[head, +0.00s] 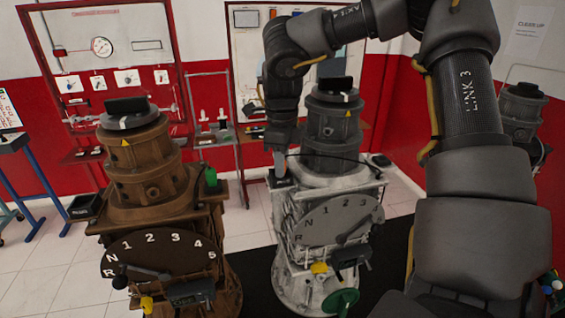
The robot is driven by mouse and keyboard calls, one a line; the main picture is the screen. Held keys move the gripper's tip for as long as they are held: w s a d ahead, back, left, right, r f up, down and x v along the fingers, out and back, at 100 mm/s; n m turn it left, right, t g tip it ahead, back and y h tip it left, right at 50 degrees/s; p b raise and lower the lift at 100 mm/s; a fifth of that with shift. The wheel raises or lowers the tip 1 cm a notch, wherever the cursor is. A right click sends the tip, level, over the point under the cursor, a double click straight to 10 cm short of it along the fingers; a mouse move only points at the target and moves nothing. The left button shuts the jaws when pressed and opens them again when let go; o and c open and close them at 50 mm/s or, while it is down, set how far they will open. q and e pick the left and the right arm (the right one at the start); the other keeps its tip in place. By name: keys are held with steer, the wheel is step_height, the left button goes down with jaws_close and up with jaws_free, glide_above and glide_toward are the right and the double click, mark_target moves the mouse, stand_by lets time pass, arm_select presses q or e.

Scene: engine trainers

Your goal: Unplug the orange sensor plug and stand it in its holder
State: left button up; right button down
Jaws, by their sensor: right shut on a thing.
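My right gripper (280,166) points down at the left edge of the grey-white engine trainer's top ledge (347,184). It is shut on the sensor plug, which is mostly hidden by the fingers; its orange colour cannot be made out. A thin dark cable (330,157) runs from near the fingers across the front of the grey housing (334,132). A small dark block (283,184) is right below the fingertips; I cannot tell whether it is the holder or whether the plug touches it. My left gripper is not in view.
My right arm covers much of the right side.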

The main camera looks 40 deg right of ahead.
steer(key=shift+s+f, duration=0.1)
steer(key=shift+f, duration=0.1)
steer(key=c, duration=1.4)
jaws_free()
steer(key=shift+f, duration=0.1)
steer(key=shift+o, duration=1.1)
steer(key=shift+d, duration=0.1)
steer(key=shift+f, duration=0.2)
steer(key=r, duration=1.1)
steer(key=shift+w+d+r, duration=0.2)
steer(key=shift+d, duration=0.05)
steer(key=shift+a+r, duration=0.15)
steer(key=shift+r, duration=0.05)
steer(key=shift+s, duration=0.15)
